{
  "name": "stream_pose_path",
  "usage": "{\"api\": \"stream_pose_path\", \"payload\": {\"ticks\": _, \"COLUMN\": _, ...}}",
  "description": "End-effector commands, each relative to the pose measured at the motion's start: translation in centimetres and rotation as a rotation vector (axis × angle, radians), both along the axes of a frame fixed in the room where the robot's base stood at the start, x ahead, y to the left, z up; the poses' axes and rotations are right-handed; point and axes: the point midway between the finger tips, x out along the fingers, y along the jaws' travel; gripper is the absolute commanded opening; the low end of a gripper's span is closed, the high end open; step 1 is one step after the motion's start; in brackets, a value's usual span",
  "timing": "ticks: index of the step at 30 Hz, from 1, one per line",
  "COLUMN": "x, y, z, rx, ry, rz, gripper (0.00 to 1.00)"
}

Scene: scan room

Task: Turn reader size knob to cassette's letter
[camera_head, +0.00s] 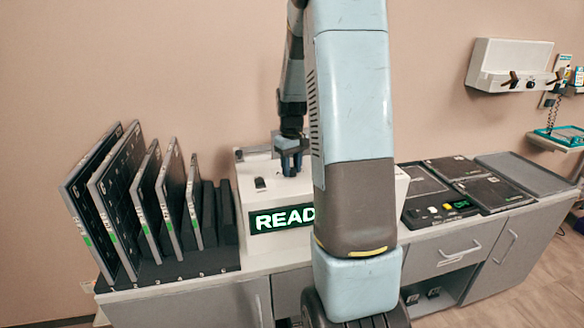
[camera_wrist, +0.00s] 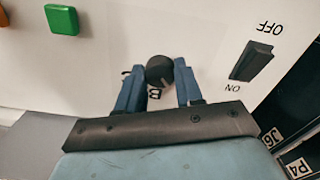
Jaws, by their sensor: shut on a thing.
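The reader (camera_head: 262,200) is a white box on the counter, its lit front sign showing "READ" before my arm hides the rest. In the wrist view the round dark size knob (camera_wrist: 160,70) sits between the two blue fingers of my gripper (camera_wrist: 160,88), which is shut on it. A letter that looks like "B" (camera_wrist: 155,93) shows beside the knob. Other letters and the knob's pointer are hidden or unclear. In the head view my gripper (camera_head: 290,162) points down at the reader's top. Several dark cassettes (camera_head: 122,190) stand upright at left; their letters are too small to read surely.
An ON/OFF rocker switch (camera_wrist: 251,61) and a green button (camera_wrist: 62,19) flank the knob. The cassettes stand in a black numbered rack (camera_head: 180,270). Dark flat panels (camera_head: 489,190) and a keypad box with a green display (camera_head: 440,211) lie at right. A white wall unit (camera_head: 508,62) hangs behind.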

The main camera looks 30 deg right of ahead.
Motion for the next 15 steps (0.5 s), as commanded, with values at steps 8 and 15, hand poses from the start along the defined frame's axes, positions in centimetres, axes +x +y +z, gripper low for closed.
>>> {"api": "stream_pose_path", "payload": {"ticks": 8, "x": 0.13, "y": -0.09, "z": 0.12, "rx": -0.003, "ry": -0.004, "rz": 0.158, "gripper": 0.05}}
{"api": "stream_pose_path", "payload": {"ticks": 15, "x": 0.14, "y": -0.05, "z": 0.13, "rx": -0.002, "ry": -0.004, "rz": 0.225, "gripper": 0.05}}
